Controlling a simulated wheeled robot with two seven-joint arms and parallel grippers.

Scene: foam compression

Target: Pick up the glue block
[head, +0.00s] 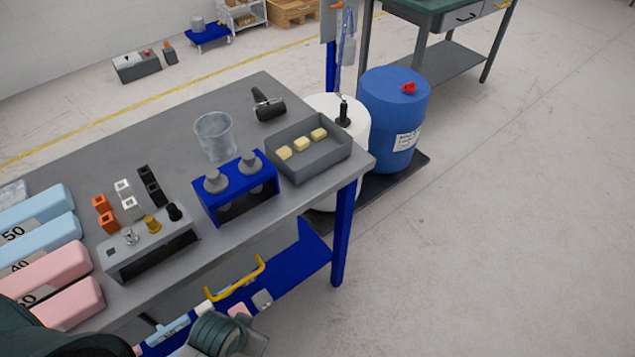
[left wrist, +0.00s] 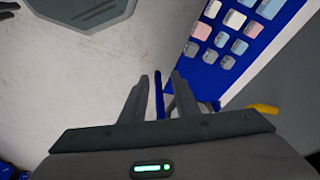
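Three small cream-yellow blocks, which look like the glue blocks (head: 301,144), lie in a row in a shallow grey tray (head: 310,166) at the table's right end, in the head view. My left gripper (left wrist: 160,82) shows in the left wrist view with its two fingers apart and nothing between them. It is over the floor beside the blue lower shelf, away from the tray. The blocks are not in the left wrist view. Part of my arm shows at the bottom of the head view, but no fingers. My right gripper is not in view.
The grey table (head: 255,225) holds a blue stand (head: 237,190), clear beaker (head: 214,136), dark tool (head: 268,104), grey rack (head: 150,245), small colored blocks and blue and pink foam. A yellow handle (head: 235,281) projects below its front edge. Blue barrel (head: 394,120) stands behind. Floor at right is clear.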

